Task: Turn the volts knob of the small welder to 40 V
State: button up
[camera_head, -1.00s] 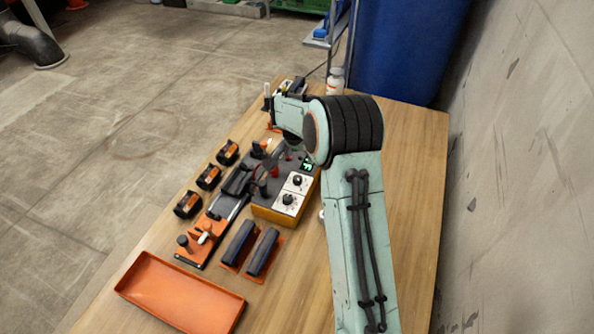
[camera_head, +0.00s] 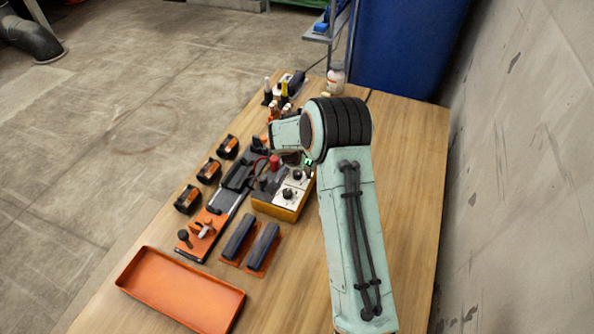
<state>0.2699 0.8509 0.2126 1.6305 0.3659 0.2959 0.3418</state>
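The small welder (camera_head: 286,211) is a yellow-sided box with a dark and white top, standing on the wooden table left of my arm. Two black knobs sit on its white panels, a nearer knob (camera_head: 288,193) and a farther knob (camera_head: 297,174); I cannot read their labels or settings. A small green display (camera_head: 308,161) shows partly at its far end. My arm's wrist is over the far end of the welder, beyond the knobs. My gripper's fingers are hidden behind or under the wrist, so their opening does not show.
An orange tray (camera_head: 180,291) lies at the table's near left. Two dark blocks on orange bases (camera_head: 239,238) stand near the welder. An orange clamp rig (camera_head: 203,232) runs along its left side. Bottles (camera_head: 284,92) and a white jar (camera_head: 335,80) stand at the far end. The table's right side is clear.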

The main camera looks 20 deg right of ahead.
grip_shut()
jog(key=shift+n, duration=0.5)
jog(key=shift+o, duration=0.4)
grip_release()
jog(key=v, duration=1.2)
jog(key=shift+d, duration=0.2)
